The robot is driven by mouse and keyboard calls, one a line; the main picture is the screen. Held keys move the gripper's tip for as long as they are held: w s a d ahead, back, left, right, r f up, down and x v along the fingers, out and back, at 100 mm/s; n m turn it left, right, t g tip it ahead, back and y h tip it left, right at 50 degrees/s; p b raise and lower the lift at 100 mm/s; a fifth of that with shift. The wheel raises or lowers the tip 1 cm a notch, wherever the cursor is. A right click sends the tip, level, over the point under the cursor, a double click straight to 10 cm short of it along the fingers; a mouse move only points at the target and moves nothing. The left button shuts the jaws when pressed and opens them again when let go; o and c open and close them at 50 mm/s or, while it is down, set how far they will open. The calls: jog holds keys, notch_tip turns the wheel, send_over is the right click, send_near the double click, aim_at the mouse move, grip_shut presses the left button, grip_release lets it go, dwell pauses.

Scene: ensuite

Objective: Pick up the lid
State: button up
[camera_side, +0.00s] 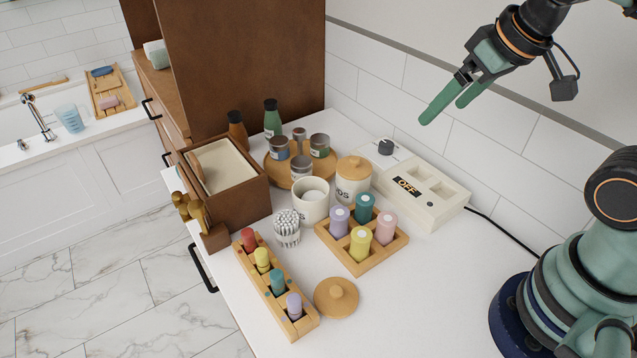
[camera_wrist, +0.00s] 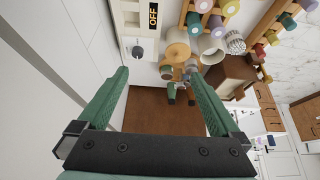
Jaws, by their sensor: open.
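A loose round wooden lid (camera_side: 337,297) with a knob lies on the white counter in the side view, right of the front end of a long wooden rack. An open white canister (camera_side: 311,197) stands farther back. A second wooden lid (camera_side: 354,166) sits on a white jar (camera_side: 353,189) beside it. My gripper (camera_side: 443,112) is open and empty, high above the counter at the upper right, well apart from both lids. In the wrist view its fingers (camera_wrist: 160,74) are spread with nothing gripped between them. I cannot make out the loose lid there.
The long rack (camera_side: 273,287) and a square block holder (camera_side: 361,243) flank the loose lid. A white device (camera_side: 414,187) reading OFF stands by the wall. Cotton swabs (camera_side: 287,228), a turntable (camera_side: 277,172) and a brown box (camera_side: 240,191) crowd the back. The front right counter is clear.

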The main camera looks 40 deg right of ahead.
jog(key=m+g, duration=0.6)
jog(key=m, duration=0.7)
send_over(336, 289)
notch_tip(336, 289, down, 13)
jog(key=shift+m, duration=0.3)
jog(key=f, duration=0.5)
jog(key=shift+s+a, duration=0.15)
jog(key=shift+s, duration=0.15)
jog(key=shift+w+f, duration=0.2)
jog(key=shift+f, duration=3.1)
jog(key=c, duration=1)
jog(key=shift+r, duration=0.2)
